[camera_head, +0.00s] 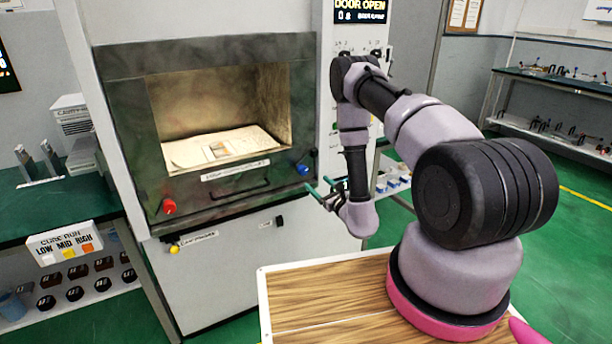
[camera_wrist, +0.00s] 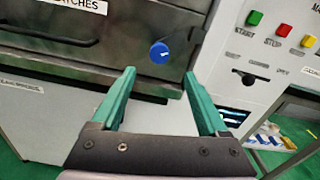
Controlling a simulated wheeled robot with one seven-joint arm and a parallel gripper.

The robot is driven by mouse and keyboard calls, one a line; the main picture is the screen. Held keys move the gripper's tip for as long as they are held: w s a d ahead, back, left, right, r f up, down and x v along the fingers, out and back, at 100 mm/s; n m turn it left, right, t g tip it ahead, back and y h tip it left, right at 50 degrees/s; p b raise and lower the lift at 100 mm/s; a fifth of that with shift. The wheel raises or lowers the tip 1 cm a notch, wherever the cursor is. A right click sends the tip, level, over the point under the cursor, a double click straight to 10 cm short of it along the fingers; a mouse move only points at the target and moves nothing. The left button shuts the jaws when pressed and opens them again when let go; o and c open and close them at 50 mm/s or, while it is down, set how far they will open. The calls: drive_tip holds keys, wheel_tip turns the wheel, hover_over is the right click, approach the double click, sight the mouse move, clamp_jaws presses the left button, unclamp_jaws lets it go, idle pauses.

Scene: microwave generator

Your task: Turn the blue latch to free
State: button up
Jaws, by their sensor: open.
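The blue latch (camera_head: 302,169) is a round blue knob on the right side of the microwave's dark front, just below the window opening. In the wrist view the blue latch (camera_wrist: 159,52) appears above and between the fingertips, apart from them. My gripper (camera_head: 319,188) has two green fingers, spread open and empty, just below and right of the latch. The gripper also shows in the wrist view (camera_wrist: 160,75). A red latch (camera_head: 169,206) sits on the left side of the same front. The display at the top reads "DOOR OPEN" (camera_head: 361,8).
A dark handle (camera_head: 238,189) runs between the two latches. A yellow knob (camera_head: 174,249) is on the lower panel. Green START and red STOP buttons (camera_wrist: 272,43) are on the right panel. A wooden table (camera_head: 320,300) is under my arm. A green bench (camera_head: 60,203) stands left.

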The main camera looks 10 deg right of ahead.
sight(304, 172)
drive_tip(key=x, duration=1)
drive_tip(key=shift+w, duration=0.1)
clamp_jaws()
